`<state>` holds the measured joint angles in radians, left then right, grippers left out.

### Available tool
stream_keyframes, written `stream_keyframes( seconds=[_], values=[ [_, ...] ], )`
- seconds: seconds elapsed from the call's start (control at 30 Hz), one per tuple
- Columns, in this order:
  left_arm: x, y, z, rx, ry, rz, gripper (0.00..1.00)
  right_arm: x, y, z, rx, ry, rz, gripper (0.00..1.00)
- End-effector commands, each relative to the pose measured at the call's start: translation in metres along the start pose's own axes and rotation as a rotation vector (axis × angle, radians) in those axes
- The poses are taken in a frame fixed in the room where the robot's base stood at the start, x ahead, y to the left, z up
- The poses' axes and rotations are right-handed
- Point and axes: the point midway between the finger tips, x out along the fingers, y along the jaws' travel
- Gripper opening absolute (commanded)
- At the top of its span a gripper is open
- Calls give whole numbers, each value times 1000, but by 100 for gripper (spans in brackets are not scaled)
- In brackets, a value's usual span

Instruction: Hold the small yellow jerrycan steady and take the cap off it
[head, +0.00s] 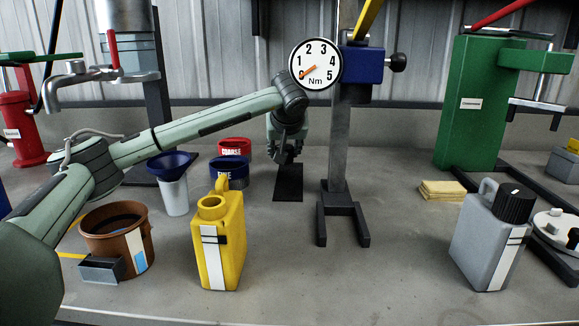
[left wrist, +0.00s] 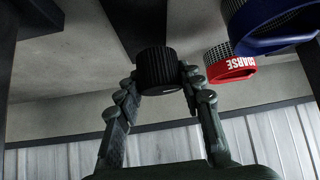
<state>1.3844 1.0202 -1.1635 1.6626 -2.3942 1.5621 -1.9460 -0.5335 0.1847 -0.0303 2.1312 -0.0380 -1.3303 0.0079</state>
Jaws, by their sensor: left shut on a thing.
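The yellow jerrycan (head: 230,255) stands upright on the bench in the head view. Its round neck (head: 212,203) is open, with no cap on it. Nothing holds the jerrycan. My left gripper (head: 285,155) is behind it and to the right, above a dark plate (head: 288,185). In the left wrist view my left gripper (left wrist: 158,85) is shut on a ribbed black cap (left wrist: 157,66), held between its fingertips. The cap is hard to make out in the head view. My right gripper is in neither view.
A grey jerrycan (head: 483,245) with a black cap stands at right. A stand (head: 338,190) with a dial is right of my left gripper. Red (head: 236,148) and blue (head: 230,178) sieves, a funnel bottle (head: 174,190) and a brown bucket (head: 110,245) stand left. The front middle is clear.

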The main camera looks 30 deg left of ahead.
Motion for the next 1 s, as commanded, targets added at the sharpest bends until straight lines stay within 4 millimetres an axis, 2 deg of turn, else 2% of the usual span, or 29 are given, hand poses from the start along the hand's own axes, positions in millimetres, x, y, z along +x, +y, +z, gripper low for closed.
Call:
stream_keyframes(
  seconds=[0.1,0.27,0.5,0.9,0.93,1.0],
  values=[
    [11,12,1,0,-1,0,2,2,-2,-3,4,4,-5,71],
    [18,15,5,0,-1,-2,2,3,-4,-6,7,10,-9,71],
    [41,14,28,1,-2,-2,2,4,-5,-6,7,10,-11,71],
    [45,14,33,0,0,-1,2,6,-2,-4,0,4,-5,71],
    [44,14,32,-1,0,-1,40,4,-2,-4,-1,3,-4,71],
    [44,14,32,-1,0,-1,49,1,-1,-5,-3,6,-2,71]
  ],
)
